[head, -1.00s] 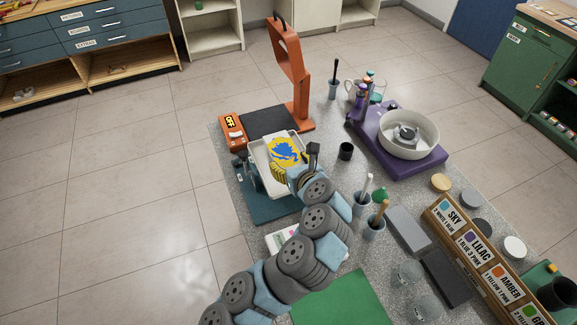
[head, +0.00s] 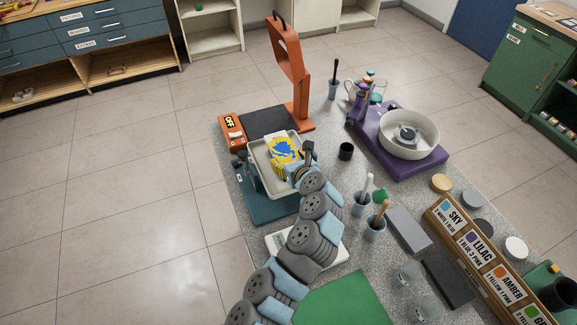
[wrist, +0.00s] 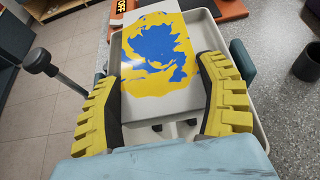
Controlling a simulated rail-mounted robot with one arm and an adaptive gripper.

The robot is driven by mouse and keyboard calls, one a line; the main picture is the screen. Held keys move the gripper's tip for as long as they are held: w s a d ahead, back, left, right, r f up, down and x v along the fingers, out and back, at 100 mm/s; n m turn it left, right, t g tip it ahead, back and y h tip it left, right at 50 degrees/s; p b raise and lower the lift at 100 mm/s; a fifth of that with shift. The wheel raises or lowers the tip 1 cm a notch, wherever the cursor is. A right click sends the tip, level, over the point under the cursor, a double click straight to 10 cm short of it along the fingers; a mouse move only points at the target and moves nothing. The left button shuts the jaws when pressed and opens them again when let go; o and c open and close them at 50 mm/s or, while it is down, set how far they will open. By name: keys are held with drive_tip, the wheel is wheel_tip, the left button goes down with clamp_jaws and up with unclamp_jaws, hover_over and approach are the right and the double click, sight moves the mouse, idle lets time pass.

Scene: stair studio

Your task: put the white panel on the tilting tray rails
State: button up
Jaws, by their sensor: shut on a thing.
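The white panel (head: 284,148) carries a blue patch on yellow paint on its upper face. It shows in the wrist view (wrist: 180,102) between my two yellow ribbed fingers. My gripper (head: 293,160) is shut on the panel; its fingers also show in the wrist view (wrist: 160,80). The pale tilting tray (head: 260,173) stands on a teal base (head: 262,208), and the panel is over its inside. In the wrist view the tray rim (wrist: 258,140) shows around the panel. The rails are mostly hidden beneath the panel, so I cannot tell whether it touches them.
An orange stand (head: 302,90) with a dark plate (head: 268,119) is behind the tray. A purple base with a white bowl (head: 437,135) stands to the right. A black cup (head: 346,151) and brush cups (head: 362,204) are beside my arm. A dark-knobbed lever (wrist: 38,60) is left of the tray.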

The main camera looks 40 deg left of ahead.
drive_tip(key=shift+a+f, duration=0.1)
drive_tip(key=shift+f, duration=1.5)
drive_tip(key=shift+f, duration=0.1)
drive_tip(key=o, duration=1.2)
drive_tip(key=shift+r, duration=0.2)
drive_tip(key=v, duration=1.2)
drive_tip(key=shift+f, duration=0.15)
